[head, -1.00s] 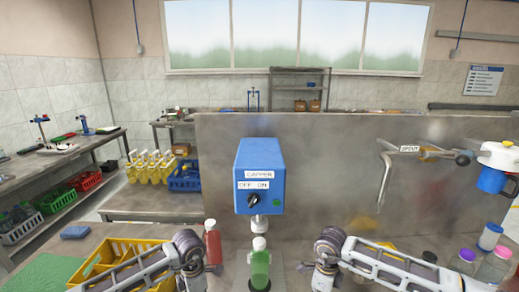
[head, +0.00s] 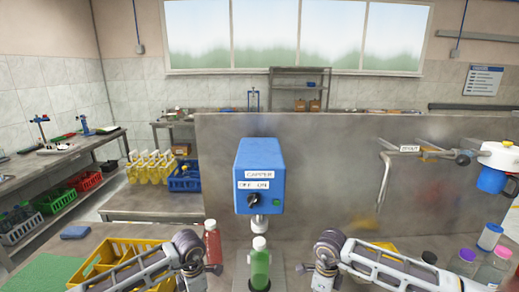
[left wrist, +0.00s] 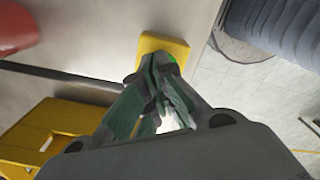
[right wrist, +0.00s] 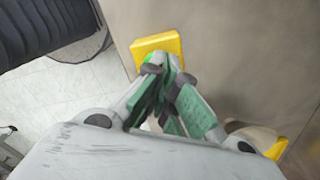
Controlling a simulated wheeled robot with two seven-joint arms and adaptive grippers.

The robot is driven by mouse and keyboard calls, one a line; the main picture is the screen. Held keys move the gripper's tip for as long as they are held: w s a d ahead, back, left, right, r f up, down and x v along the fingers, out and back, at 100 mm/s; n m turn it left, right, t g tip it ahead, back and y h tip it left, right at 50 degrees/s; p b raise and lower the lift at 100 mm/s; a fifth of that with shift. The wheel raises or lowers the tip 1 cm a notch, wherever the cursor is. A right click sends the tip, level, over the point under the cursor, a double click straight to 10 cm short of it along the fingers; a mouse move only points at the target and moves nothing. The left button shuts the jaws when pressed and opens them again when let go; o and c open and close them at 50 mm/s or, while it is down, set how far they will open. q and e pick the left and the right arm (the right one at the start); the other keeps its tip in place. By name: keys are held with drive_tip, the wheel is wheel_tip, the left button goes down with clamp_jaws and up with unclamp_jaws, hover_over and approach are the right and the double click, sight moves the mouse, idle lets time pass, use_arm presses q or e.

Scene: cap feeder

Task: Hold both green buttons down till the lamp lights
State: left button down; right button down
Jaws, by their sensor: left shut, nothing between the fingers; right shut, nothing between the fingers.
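In the left wrist view, a yellow button box (left wrist: 163,44) has a green button (left wrist: 173,58), mostly hidden behind the fingertips of my left gripper (left wrist: 156,66). In the right wrist view, another yellow button box (right wrist: 157,48) has a green button (right wrist: 149,58), partly hidden by my right gripper (right wrist: 165,66). Both grippers are shut and empty, tips at the buttons; I cannot tell how far either is pressed. The blue capper (head: 258,178) has a small dark green lamp-like spot (head: 276,203) on its front, not visibly glowing. Neither gripper's fingers show in the head view.
A green bottle (head: 260,266) with a pale cap stands upright below the capper. A red bottle (head: 212,243) stands left of it. A yellow crate (head: 100,258) is at left. Several jars, including a blue-capped one (head: 490,237), stand at right. A metal panel (head: 340,170) rises behind.

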drive_tip(key=shift+f, duration=0.3)
idle(0.5)
drive_tip(key=shift+r, duration=0.15)
idle(0.7)
